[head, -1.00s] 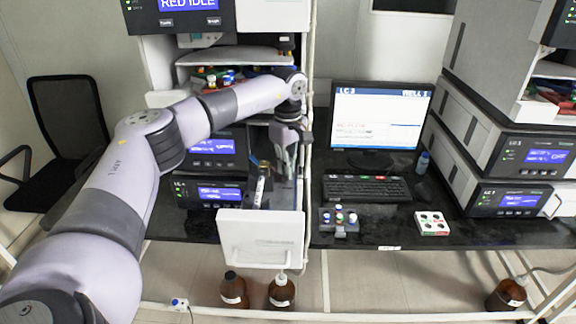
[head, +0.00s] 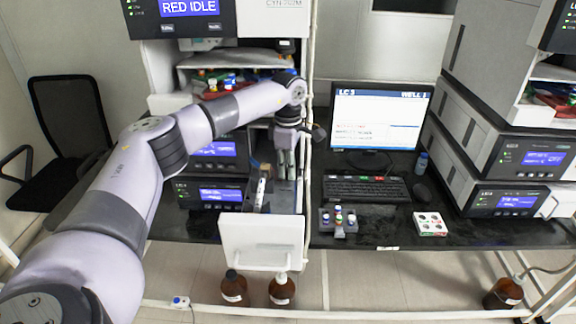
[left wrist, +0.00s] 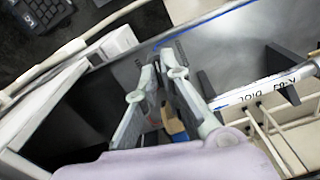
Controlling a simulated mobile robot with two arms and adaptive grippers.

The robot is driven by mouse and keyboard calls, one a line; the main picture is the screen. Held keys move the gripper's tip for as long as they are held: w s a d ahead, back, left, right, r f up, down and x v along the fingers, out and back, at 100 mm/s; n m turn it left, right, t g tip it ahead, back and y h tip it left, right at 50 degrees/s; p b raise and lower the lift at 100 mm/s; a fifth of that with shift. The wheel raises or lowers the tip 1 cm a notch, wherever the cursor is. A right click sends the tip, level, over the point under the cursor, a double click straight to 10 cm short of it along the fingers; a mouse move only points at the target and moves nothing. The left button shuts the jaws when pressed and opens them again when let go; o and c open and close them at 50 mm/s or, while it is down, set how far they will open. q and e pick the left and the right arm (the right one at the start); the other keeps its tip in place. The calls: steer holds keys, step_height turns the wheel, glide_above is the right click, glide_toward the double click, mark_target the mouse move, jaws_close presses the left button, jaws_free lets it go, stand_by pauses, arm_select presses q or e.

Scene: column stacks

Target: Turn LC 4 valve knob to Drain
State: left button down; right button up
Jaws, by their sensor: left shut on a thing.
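My left gripper (head: 287,168) reaches from above into the open bay of the left instrument stack. In the left wrist view its fingertips (left wrist: 157,62) are close together against a grey metal panel (left wrist: 222,55), shut on a small dark piece, the valve knob, which they mostly hide. The knob's pointer and position marks cannot be read. A white labelled column (head: 260,192) is mounted left of the fingers; it also shows in the left wrist view (left wrist: 262,92). My right gripper is not in view.
A white open front panel (head: 262,232) stands before the bay. A white upright pole (head: 308,190) runs close on the gripper's right. Beyond it are a monitor (head: 380,120), a keyboard (head: 365,188) and small vials (head: 338,215). Brown bottles (head: 282,291) stand below.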

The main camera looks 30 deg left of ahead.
arm_select(q)
steer(key=n+p, duration=0.1)
steer(key=n, duration=0.5)
steer(key=n+p, duration=0.1)
steer(key=n, duration=0.4)
steer(key=shift+n, duration=0.3)
stand_by(0.3)
steer(key=c, duration=1.7)
jaws_free()
step_height(320, 180, up, 12)
steer(key=shift+f, duration=0.1)
